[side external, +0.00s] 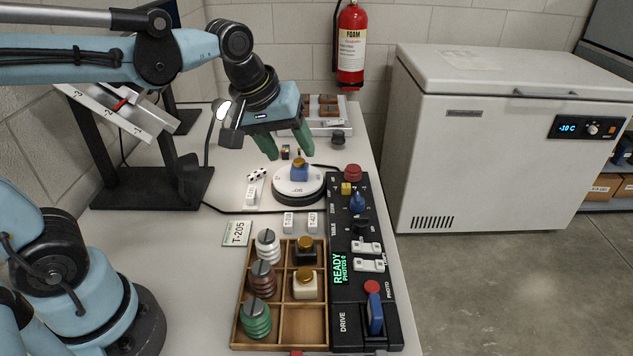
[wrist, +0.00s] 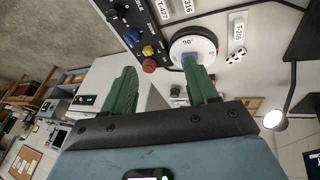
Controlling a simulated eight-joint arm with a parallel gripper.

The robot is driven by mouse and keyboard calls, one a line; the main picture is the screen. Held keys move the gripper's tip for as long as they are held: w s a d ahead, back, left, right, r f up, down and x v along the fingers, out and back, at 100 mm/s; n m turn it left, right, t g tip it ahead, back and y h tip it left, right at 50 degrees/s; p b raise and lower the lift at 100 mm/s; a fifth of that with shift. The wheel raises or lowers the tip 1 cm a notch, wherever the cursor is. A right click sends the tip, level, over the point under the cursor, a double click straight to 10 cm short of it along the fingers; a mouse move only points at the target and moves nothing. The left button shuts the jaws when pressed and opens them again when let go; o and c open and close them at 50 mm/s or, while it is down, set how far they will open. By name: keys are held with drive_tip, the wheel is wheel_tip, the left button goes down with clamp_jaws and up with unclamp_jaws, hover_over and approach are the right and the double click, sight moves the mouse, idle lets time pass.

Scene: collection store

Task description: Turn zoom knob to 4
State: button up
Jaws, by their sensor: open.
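The black control panel (side external: 345,270) runs along the table's right edge. A blue pointer knob (side external: 357,203) stands near its far end, beside a small label that seems to read ZOOM; its scale numbers and setting are too small to read. The blue knob also shows in the wrist view (wrist: 131,37). My gripper (side external: 286,143) is open and empty, with green fingers pointing down above the far side of the white turntable (side external: 297,193). It is behind and left of the knob, apart from it. In the wrist view the fingers (wrist: 160,78) are spread.
A red button (side external: 352,172), a yellow knob (side external: 346,188) and a black knob (side external: 361,227) flank the blue knob closely. A blue piece with a gold top (side external: 299,171) stands on the turntable. A wooden tray (side external: 305,325) holds several pieces. A lamp (side external: 223,110) stands left of my gripper.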

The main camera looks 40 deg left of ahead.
drive_tip(key=w+d+n+g, duration=0.2)
drive_tip(key=w+d+n, duration=0.1)
drive_tip(key=w+n, duration=0.4)
drive_tip(key=n+g, duration=0.2)
drive_tip(key=n, duration=0.4)
approach(358, 197)
drive_tip(key=f, duration=0.9)
drive_tip(key=shift+w+f, duration=0.35)
drive_tip(key=shift+c, duration=0.4)
drive_tip(key=c, duration=1)
